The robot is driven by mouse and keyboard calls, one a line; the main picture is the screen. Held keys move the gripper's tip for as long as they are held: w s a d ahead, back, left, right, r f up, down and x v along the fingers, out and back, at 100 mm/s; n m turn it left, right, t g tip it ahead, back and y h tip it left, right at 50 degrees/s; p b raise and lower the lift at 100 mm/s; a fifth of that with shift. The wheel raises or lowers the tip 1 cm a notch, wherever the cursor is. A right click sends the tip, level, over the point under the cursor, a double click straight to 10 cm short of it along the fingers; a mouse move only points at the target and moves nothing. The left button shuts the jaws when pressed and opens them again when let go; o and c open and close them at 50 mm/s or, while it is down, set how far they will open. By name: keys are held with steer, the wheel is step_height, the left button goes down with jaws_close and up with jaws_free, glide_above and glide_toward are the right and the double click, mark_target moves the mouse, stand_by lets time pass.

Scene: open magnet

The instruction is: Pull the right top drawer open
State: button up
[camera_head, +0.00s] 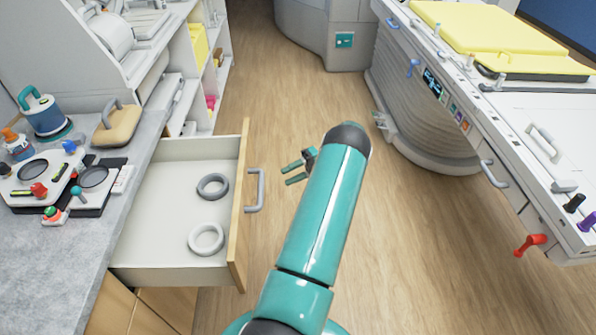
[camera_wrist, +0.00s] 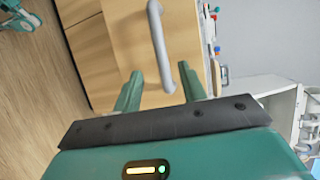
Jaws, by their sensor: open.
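The drawer (camera_head: 175,247) at the left of the head view stands pulled out from the counter. Its wooden front (camera_head: 239,210) carries a grey bar handle (camera_head: 261,190). My gripper (camera_head: 286,173) is open and empty, to the right of the handle, with its teal fingers pointing left toward it. A gap shows between fingertips and handle. In the wrist view the handle (camera_wrist: 158,45) lies ahead, its lower end appearing between the open fingers (camera_wrist: 160,78). My arm hides part of the gripper's wrist in the head view.
A dark grey ring (camera_head: 212,186) and a light grey ring (camera_head: 206,239) lie in the drawer. The counter (camera_head: 50,275) holds several small devices. A shelf unit stands behind. A scanner table (camera_head: 545,135) stands at the right. Wooden floor between is clear.

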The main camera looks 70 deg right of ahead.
steer(key=v, duration=0.2)
steer(key=shift+s+d+r, duration=0.1)
steer(key=shift+s+d, duration=0.15)
stand_by(0.5)
